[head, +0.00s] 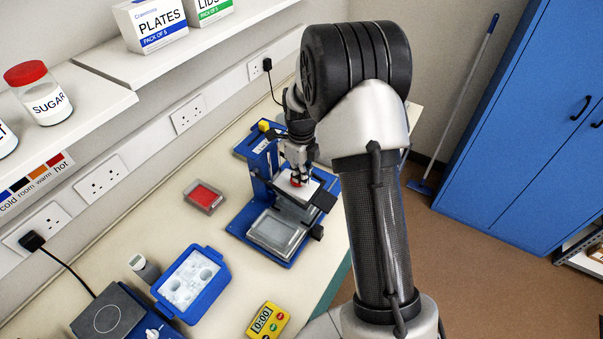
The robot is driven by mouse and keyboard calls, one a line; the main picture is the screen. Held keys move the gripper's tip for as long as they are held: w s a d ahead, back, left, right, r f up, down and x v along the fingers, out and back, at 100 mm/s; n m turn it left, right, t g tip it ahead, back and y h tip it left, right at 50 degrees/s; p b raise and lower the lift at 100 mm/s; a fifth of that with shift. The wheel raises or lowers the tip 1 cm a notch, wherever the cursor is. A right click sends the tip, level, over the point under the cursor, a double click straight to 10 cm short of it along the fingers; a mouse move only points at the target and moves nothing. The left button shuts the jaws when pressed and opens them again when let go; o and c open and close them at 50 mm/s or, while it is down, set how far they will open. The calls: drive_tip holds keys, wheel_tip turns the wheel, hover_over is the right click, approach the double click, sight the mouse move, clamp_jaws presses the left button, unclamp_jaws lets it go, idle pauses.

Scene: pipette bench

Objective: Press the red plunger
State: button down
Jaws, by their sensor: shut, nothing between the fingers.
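The blue pipette device (259,163) stands on the bench, with a clear tray (273,232) on its base. The red plunger (296,184) shows as a small red spot above a white plate (312,189) on the device. My gripper (299,175) is shut and empty, pointing down right over the red plunger. I cannot tell whether the fingertips touch it, as they cover part of it.
A small tray with red contents (204,196) lies left of the device. A blue box with a white insert (190,283), a yellow timer (268,321) and a hotplate (110,312) stand nearer. Shelves (110,85) hang above the bench at left. A blue cabinet (520,130) stands at right.

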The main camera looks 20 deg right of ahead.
drive_tip(key=shift+f, duration=0.2)
wheel_tip(320, 180, up, 12)
idle(0.6)
idle(0.6)
drive_tip(key=shift+r, duration=0.1)
